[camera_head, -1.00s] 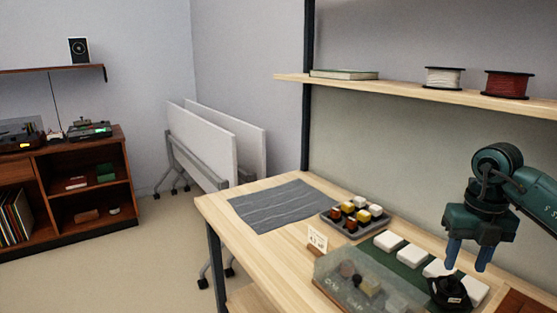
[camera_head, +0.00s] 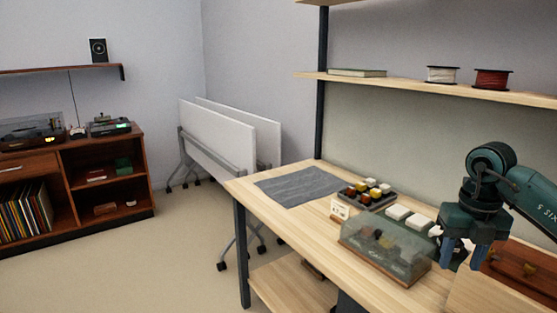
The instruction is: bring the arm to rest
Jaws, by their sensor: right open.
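My right gripper (camera_head: 461,254) comes in from the right edge and hangs over the right part of the wooden workbench (camera_head: 296,229). My left gripper is not in view.
A clear-covered case (camera_head: 385,247) stands left of my gripper. Behind it are a tray of small blocks (camera_head: 352,193), white blocks (camera_head: 398,212) and a grey cloth (camera_head: 299,186). A brown case (camera_head: 519,268) lies at right. A shelf (camera_head: 425,88) with spools runs above.

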